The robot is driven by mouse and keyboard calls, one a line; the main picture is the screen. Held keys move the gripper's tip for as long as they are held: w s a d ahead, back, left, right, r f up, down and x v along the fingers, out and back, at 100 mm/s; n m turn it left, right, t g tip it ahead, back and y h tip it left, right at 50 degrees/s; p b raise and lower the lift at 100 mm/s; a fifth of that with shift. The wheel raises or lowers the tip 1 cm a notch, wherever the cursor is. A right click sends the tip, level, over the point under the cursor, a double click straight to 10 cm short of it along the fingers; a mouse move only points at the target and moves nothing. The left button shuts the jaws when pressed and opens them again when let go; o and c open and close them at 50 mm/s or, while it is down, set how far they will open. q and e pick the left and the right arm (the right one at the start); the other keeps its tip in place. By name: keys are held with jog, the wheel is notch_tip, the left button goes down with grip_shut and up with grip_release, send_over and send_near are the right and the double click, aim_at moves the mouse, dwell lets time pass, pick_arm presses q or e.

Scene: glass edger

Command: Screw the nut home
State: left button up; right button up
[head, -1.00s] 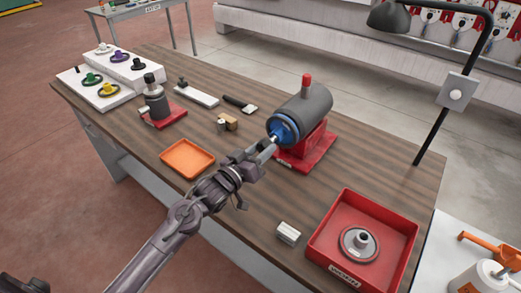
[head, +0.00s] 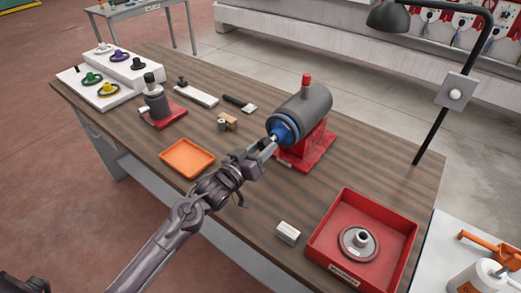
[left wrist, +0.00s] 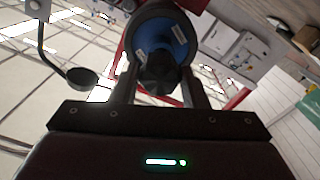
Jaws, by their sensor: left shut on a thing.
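The edger, a grey cylinder (head: 306,103) on a red base (head: 311,148), stands on the table with a blue wheel (head: 284,128) at its front end. In the left wrist view the blue wheel (left wrist: 157,36) faces me, with a dark ribbed nut (left wrist: 158,73) at its centre. My left gripper (head: 271,144) reaches the front of the wheel. Its two fingers (left wrist: 158,92) are shut on the nut, one on each side. The nut's threads and the shaft behind it are hidden. My right gripper is not in view.
A red tray (head: 317,235) holding a grey wheel (head: 359,243) stands at the right front. An orange tray (head: 187,158) lies left of my arm. A small light block (head: 288,232) lies near the front edge. A black lamp (head: 436,120) rises at the right.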

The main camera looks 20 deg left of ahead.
pick_arm(q)
jog(key=shift+b+x, duration=0.3)
jog(key=shift+x, duration=0.8)
jog(key=o, duration=1.1)
jog(key=shift+s, duration=0.15)
jog(key=shift+s+a+f, duration=0.15)
jog(key=shift+s+a, duration=0.05)
jog(key=shift+s, duration=0.1)
jog(key=b+v, duration=0.2)
jog(key=v, duration=0.5)
jog(key=shift+r, duration=0.2)
jog(key=shift+c, duration=0.3)
